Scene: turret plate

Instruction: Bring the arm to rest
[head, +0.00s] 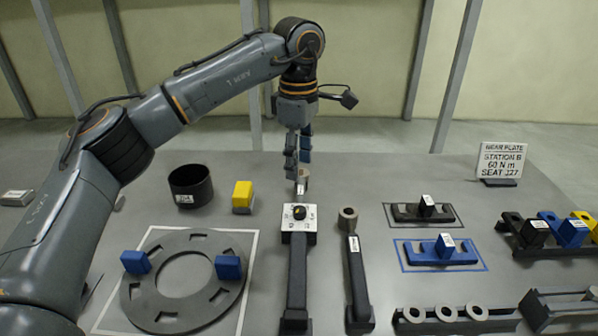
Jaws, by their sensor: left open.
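My left arm comes in from the left and arches over the table. Its gripper (301,178) points down above the table's far middle, just beyond the square head of a dark torque tool (298,265). The jaws are seen nearly edge-on and look empty. The fingertips appear close to the tool's head, and I cannot tell whether they touch it. The grey table (390,180) lies below. My right gripper does not show.
A ring plate (135,290) with two blue blocks lies front left. A black cup (190,186) and yellow block (242,197) stand behind it. A second tool (354,270), blue holder (437,252), black holder (422,212) and sign (501,161) are right.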

